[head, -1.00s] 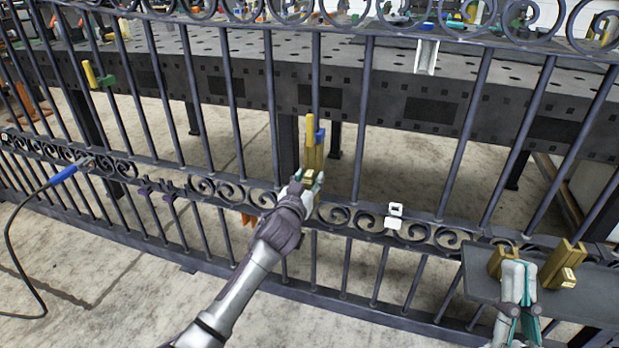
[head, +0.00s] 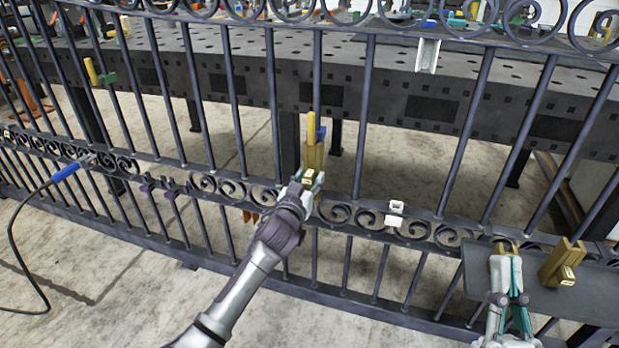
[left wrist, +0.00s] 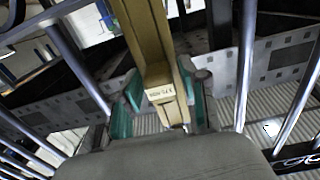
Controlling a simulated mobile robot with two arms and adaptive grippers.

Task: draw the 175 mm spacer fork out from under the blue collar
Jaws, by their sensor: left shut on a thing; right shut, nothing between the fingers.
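The brass-coloured spacer fork (head: 313,157) stands upright at a bar of the gate, near the scroll band. My left gripper (head: 311,182) is shut on its lower end. In the left wrist view the fork (left wrist: 148,45) runs up between the fingers, with a small label that seems to begin with 175. The blue collar (head: 321,134) shows beside the fork's upper prong; whether they touch is unclear.
A grey shelf (head: 600,292) at the lower right carries another labelled brass block (head: 562,262). Bars and scrolls of the gate (head: 357,145) surround the left gripper. A white bracket (head: 394,212) sits on the scroll band. A dark perforated table (head: 400,70) stands behind.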

